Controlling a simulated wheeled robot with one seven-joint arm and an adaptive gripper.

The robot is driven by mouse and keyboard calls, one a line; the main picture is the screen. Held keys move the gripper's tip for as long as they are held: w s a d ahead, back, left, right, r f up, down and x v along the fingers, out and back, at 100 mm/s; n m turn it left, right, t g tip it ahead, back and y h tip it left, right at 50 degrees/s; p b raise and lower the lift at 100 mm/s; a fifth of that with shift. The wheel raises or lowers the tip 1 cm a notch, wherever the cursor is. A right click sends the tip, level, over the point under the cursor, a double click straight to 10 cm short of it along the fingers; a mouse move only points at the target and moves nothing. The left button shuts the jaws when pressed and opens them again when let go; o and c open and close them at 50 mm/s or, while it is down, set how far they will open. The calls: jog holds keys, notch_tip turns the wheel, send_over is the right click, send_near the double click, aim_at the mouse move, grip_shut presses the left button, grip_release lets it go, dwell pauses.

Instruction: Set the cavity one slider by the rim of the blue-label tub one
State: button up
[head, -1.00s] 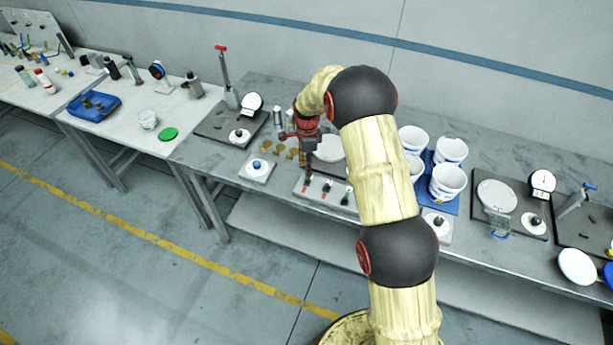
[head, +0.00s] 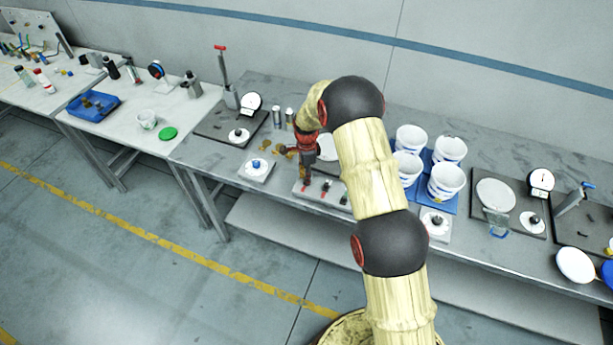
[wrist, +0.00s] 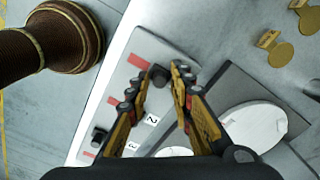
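The slider panel (head: 322,198) is a pale block at the front of the grey bench, with red marks and dark knobs. In the wrist view the panel (wrist: 127,73) shows labels 2 and 3; a label for one is hidden. A dark knob (wrist: 158,76), likely slider one, sits between my fingertips. My gripper (wrist: 162,72) is open around it, with a gap visible on the right. My gripper (head: 306,178) is over the panel's left end in the head view. Several white tubs with blue labels (head: 446,182) stand right of my arm; which is tub one cannot be told.
Brass-coloured pieces (wrist: 281,53) lie behind the panel. A round white plate (wrist: 255,126) on a dark base is close to my right finger. A small pad with a blue knob (head: 256,168) lies left of the panel. Another scale (head: 497,195) stands right of the tubs.

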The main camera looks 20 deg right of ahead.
grip_shut()
dwell(0.6)
